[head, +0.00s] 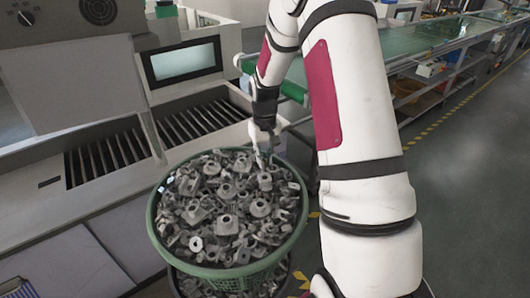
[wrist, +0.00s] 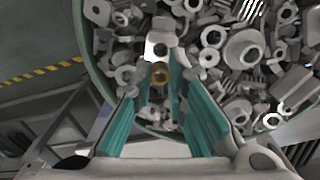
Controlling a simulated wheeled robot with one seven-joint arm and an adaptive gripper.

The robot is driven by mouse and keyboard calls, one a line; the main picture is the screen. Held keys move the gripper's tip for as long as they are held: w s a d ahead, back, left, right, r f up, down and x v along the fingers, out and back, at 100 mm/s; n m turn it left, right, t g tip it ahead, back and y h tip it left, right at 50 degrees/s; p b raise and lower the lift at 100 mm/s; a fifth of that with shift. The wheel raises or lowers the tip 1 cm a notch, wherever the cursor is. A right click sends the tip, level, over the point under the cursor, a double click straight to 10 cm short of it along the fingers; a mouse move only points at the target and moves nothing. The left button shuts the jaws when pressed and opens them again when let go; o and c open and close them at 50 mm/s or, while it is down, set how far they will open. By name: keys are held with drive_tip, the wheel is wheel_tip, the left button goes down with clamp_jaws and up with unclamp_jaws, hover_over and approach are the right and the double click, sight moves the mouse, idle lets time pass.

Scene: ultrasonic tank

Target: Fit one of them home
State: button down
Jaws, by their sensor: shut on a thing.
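A round green basket (head: 158,232) is heaped with grey metal parts (head: 228,195) of mixed shapes, several with round holes. My gripper (head: 263,160) points down at the back right of the heap, close to the parts and the rim. In the wrist view its teal fingers (wrist: 160,82) are closed on a light grey metal part (wrist: 160,45) with a brownish round hole or ring at the fingertips. The fingers hide part of it. I cannot tell whether it is clear of the heap. No fitting place for the part can be made out.
Left of the basket is a tank bench with slatted openings (head: 108,158) and a screen (head: 184,62). A conveyor with a green belt (head: 425,38) runs behind at right.

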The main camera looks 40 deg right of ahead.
wheel_tip(320, 180, down, 4)
drive_tip(key=shift+f+b, duration=0.1)
drive_tip(key=shift+b, duration=0.4)
drive_tip(key=shift+f, duration=0.35)
drive_tip(key=shift+f, duration=0.55)
idle(1.4)
drive_tip(key=c, duration=1.5)
unclamp_jaws()
drive_tip(key=shift+a, duration=0.1)
drive_tip(key=shift+r, duration=0.1)
wheel_tip(320, 180, up, 12)
drive_tip(key=shift+f, duration=0.1)
